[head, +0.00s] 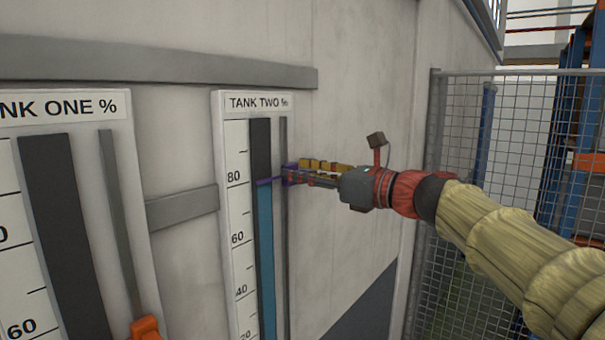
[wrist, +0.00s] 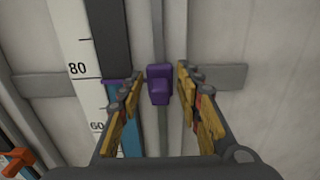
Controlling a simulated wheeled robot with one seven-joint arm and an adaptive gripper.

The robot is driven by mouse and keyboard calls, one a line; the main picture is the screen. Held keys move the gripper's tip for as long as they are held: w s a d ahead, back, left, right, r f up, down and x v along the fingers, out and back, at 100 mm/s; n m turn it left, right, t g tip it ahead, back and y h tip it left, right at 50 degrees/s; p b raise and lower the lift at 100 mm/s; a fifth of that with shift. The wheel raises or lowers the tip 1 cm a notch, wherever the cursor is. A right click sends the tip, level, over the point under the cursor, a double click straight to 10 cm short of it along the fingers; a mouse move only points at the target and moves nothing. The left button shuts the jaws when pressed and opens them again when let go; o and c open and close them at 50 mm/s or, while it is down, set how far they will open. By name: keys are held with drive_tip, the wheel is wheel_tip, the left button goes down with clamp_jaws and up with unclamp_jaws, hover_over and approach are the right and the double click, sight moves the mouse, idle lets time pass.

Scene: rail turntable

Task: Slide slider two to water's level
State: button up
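The tank two panel (head: 246,104) has a white scale, a dark gauge column and a rail at its right. The blue water (head: 265,235) tops out just below the 80 mark. Slider two is a purple block (wrist: 159,86) on the rail; its thin purple pointer (wrist: 110,82) lies across the column at about the water's top edge. In the head view, slider two (head: 289,175) is partly hidden by my gripper (head: 296,174). In the wrist view, my gripper's yellow-padded fingers (wrist: 160,75) are apart on either side of the block, with a narrow gap on each side.
The tank one panel (head: 60,140) stands at the left with an orange slider (head: 146,328) low on its rail. Grey horizontal bars (head: 183,207) run along the wall. A wire mesh fence (head: 520,130) stands at the right.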

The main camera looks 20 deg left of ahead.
drive_tip(key=v, duration=1.2)
drive_tip(key=shift+f, duration=0.1)
